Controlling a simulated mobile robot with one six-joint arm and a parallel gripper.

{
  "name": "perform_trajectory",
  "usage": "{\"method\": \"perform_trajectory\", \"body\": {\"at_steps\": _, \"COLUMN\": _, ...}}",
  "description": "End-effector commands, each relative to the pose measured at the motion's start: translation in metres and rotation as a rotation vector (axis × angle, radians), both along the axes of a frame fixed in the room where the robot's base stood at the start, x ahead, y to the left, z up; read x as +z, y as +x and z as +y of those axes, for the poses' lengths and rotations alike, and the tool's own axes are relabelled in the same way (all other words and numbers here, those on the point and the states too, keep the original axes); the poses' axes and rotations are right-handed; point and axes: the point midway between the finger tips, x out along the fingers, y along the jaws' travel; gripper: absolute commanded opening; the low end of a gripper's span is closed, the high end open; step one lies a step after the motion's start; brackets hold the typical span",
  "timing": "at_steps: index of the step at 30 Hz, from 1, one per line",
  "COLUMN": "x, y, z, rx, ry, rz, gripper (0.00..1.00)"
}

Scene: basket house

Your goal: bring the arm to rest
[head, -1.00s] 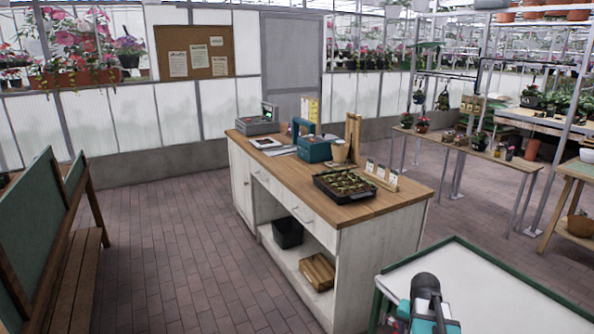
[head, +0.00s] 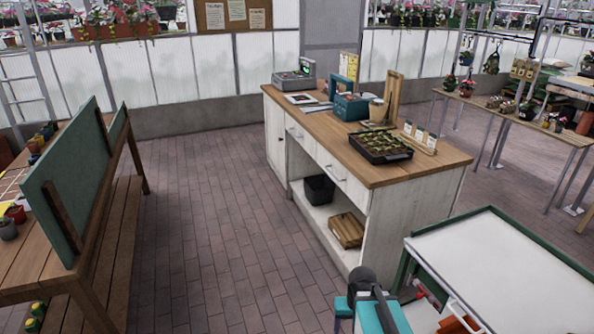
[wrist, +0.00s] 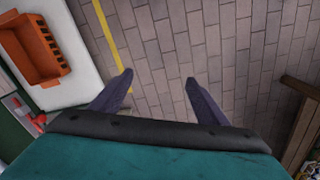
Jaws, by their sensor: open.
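My gripper (wrist: 158,80) is open and empty in the wrist view, with its two dark fingers apart above the brick floor (wrist: 165,40). Part of my teal and dark arm shows at the bottom of the head view, in front of the wooden-topped counter (head: 300,108) and left of the white-topped, green-edged table (head: 510,270). The fingertips cannot be made out in the head view.
An orange bin (wrist: 32,45) lies on a white surface at the wrist view's upper left. A seedling tray (head: 380,147) and a teal carrier (head: 350,106) stand on the counter. A wooden bench (head: 105,240) is at left. Open floor lies between bench and counter.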

Motion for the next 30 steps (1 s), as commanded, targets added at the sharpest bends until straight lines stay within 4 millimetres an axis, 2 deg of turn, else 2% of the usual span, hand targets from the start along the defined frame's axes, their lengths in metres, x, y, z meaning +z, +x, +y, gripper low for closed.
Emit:
{"method": "perform_trajectory", "body": {"at_steps": 1, "x": -0.003, "y": -0.003, "z": 0.008, "rx": 0.023, "ry": 0.003, "rz": 0.003, "gripper": 0.68}}
{"method": "perform_trajectory", "body": {"at_steps": 8, "x": -0.044, "y": -0.027, "z": 0.006, "rx": 0.019, "ry": 0.003, "rz": 0.058, "gripper": 0.68}}
{"method": "perform_trajectory", "body": {"at_steps": 13, "x": -0.080, "y": -0.051, "z": 0.006, "rx": 0.019, "ry": 0.004, "rz": 0.110, "gripper": 0.68}}
{"method": "perform_trajectory", "body": {"at_steps": 20, "x": -0.141, "y": -0.098, "z": 0.006, "rx": 0.017, "ry": 0.004, "rz": 0.204, "gripper": 0.68}}
{"method": "perform_trajectory", "body": {"at_steps": 30, "x": -0.223, "y": -0.176, "z": 0.006, "rx": 0.017, "ry": 0.005, "rz": 0.347, "gripper": 0.68}}
